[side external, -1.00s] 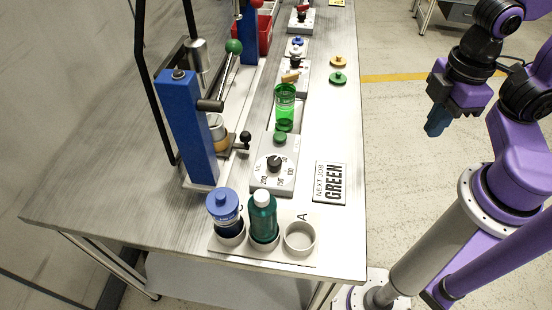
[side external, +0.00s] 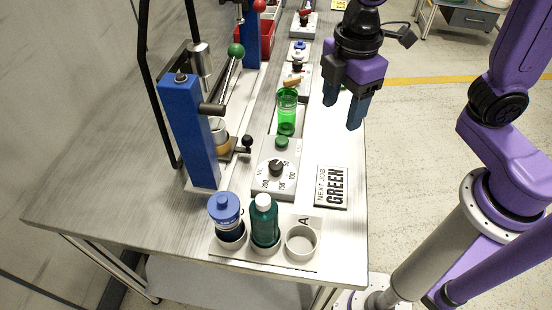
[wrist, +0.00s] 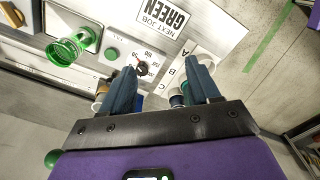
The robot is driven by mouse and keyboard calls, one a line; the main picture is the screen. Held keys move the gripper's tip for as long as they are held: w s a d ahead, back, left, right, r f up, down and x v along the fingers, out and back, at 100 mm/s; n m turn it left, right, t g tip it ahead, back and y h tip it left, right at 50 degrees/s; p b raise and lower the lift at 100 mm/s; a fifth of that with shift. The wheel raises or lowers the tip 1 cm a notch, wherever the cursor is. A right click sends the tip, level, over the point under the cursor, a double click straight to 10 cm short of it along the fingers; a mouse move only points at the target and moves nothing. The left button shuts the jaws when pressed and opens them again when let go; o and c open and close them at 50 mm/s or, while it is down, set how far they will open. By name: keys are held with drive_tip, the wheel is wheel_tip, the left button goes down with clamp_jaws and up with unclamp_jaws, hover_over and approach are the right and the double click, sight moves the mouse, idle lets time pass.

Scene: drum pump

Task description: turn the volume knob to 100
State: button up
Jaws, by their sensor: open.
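The volume knob (side external: 276,168) is a black dial on a light box (side external: 268,187) with numbers printed around it, including 50, 100, 150 and 200. In the wrist view the knob (wrist: 141,69) lies just beyond my left fingertip, apart from it. The exact knob setting is too small to read. My gripper (side external: 343,112) is open and empty, above the right part of the table, up and to the right of the knob in the side view. In the wrist view its two blue fingers (wrist: 163,62) are spread apart.
A green button (side external: 281,142) and a green cup (side external: 287,112) stand behind the knob. A blue-capped bottle (side external: 224,208) and a teal bottle (side external: 264,222) stand in a holder in front. A blue press column (side external: 187,130) rises to the left. A "GREEN" sign (side external: 331,187) lies to the right.

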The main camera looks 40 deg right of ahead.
sight(276, 165)
drive_tip(key=w+a+n, duration=0.3)
drive_tip(key=w+a, duration=0.5)
drive_tip(key=a, duration=0.1)
drive_tip(key=f, duration=1.7)
drive_tip(key=shift+s+d+f, duration=0.1)
drive_tip(key=shift+s+d, duration=0.05)
drive_tip(key=shift+d, duration=0.15)
drive_tip(key=c, duration=1)
drive_tip(key=shift+c, duration=0.2)
drive_tip(key=shift+m, duration=0.4)
drive_tip(key=m, duration=1.1)
